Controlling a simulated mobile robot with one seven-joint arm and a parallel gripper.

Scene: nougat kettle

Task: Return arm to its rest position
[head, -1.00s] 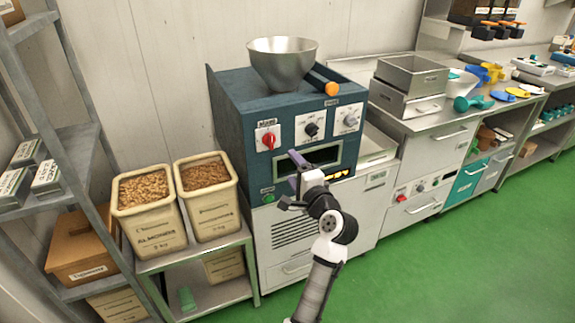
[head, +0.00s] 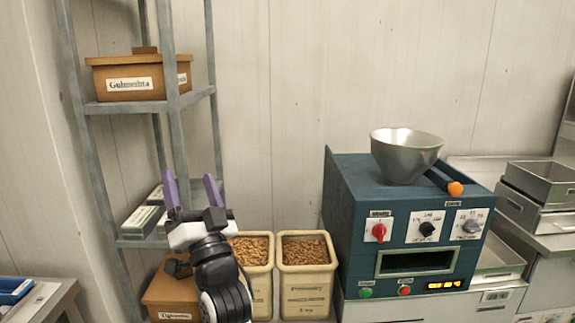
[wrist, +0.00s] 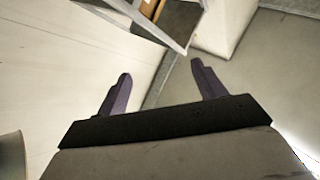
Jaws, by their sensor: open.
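My gripper (head: 190,190) is raised in the head view, in front of the grey shelf rack and left of the nut bins. Its two purple fingers point up and stand apart with nothing between them. The wrist view also shows the open, empty gripper (wrist: 160,92), with pale wall and part of a shelf beyond the fingers. My arm below it covers part of the bin and box behind.
The grey rack (head: 172,70) holds a Gulmeshta box (head: 128,95) and, lower, another brown box (head: 165,295). Two nut bins (head: 305,285) stand right of my arm. The blue kettle machine (head: 340,215) with a metal bowl (head: 405,158) is farther right. A table (head: 60,300) is at lower left.

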